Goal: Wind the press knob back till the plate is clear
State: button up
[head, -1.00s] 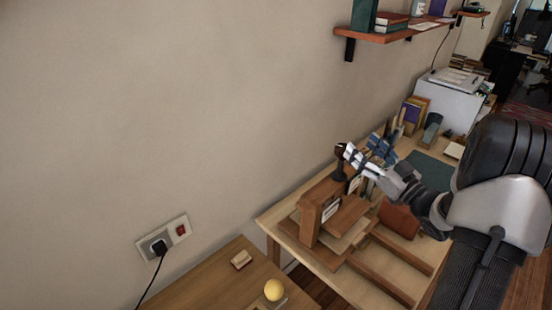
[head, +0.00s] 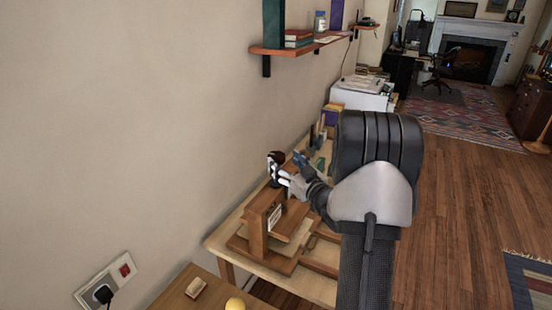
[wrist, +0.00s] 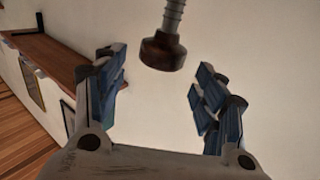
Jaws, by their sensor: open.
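The wooden press (head: 257,222) stands on the light wooden bench against the wall. Its dark round knob (head: 276,156) is at the top. In the wrist view the knob (wrist: 162,50) shows on a grey threaded screw. My gripper (head: 290,169) is at the knob in the head view. In the wrist view my gripper (wrist: 157,75) is open, with blue-padded fingers on either side of the knob and visible space between pads and knob. A flat wooden board, perhaps the plate (head: 291,233), shows beside the press upright. What lies under it is hidden.
A wall shelf (head: 300,47) with books is above the bench. A white cabinet (head: 359,97) is farther along the wall. A nearer table (head: 205,287) holds a small wooden block and a yellow ball (head: 235,304). The wooden floor (head: 455,215) at right is open.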

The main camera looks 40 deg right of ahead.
aim_at(281, 159)
jog(key=w, duration=0.5)
jog(key=shift+w+d+b, duration=0.35)
jog(key=shift+d, duration=0.05)
jog(key=shift+c, duration=0.3)
jog(key=c, duration=1)
